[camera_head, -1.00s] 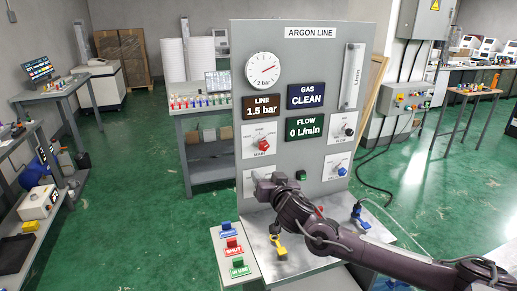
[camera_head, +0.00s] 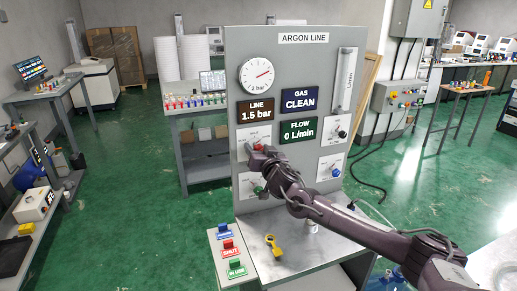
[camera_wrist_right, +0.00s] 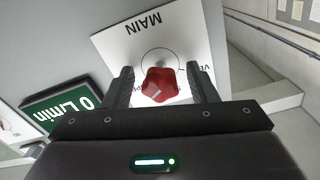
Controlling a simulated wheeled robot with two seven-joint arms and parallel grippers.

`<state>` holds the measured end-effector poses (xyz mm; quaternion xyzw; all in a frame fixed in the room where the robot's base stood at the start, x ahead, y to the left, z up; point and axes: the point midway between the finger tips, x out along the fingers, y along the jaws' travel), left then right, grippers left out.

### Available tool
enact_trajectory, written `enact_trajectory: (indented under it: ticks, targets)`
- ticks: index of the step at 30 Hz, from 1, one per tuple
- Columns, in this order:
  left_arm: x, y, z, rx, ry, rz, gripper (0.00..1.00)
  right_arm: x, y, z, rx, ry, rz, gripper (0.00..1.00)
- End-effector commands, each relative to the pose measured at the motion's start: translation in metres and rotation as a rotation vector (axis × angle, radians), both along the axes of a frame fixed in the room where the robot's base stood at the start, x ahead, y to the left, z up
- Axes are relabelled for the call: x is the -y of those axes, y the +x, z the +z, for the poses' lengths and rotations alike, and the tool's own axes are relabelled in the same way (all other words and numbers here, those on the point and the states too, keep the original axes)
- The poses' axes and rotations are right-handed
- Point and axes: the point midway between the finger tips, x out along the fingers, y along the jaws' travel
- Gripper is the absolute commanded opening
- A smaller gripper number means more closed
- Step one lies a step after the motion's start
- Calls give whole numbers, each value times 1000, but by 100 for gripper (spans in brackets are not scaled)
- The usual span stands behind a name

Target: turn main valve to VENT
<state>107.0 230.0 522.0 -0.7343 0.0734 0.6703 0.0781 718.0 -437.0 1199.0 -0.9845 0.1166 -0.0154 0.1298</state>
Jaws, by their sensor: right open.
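The main valve is a red knob (camera_wrist_right: 160,82) on a white plate (camera_wrist_right: 135,38) marked MAIN, seen in the right wrist view. Lettering starting "VE" is partly visible at the plate's right; other lettering is partly hidden by the knob. A pale mark shows on the knob. My right gripper (camera_wrist_right: 162,88) is open, with one finger on each side of the knob; I cannot tell whether they touch it. In the head view the right gripper (camera_head: 257,153) is at the upper left plate (camera_head: 243,139) and mostly hides the knob. My left gripper is not in view.
The argon panel (camera_head: 308,65) has a gauge (camera_head: 257,75) and displays reading 1.5 bar, CLEAN and 0 L/min. Other knobs sit right and below. A yellow tool (camera_head: 272,246) lies on the metal shelf (camera_head: 298,262).

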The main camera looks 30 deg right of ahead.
Motion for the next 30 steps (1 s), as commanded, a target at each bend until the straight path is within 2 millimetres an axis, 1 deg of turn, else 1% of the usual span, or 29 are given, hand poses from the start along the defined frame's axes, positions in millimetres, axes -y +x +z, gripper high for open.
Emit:
enact_trajectory:
  ticks: [5,6,15,16,23,30]
  targets:
    - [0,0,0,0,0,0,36,0,0,0,0,0,0,52]
    - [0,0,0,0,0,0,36,0,0,0,0,0,0,50]
    - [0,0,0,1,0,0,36,0,0,0,0,0,0,10]
    - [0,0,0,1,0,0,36,0,0,0,0,0,0,8]
    - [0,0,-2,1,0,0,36,0,0,-1,-4,-18,0,8]
    - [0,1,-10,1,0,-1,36,0,0,-3,-29,-121,-1,8]
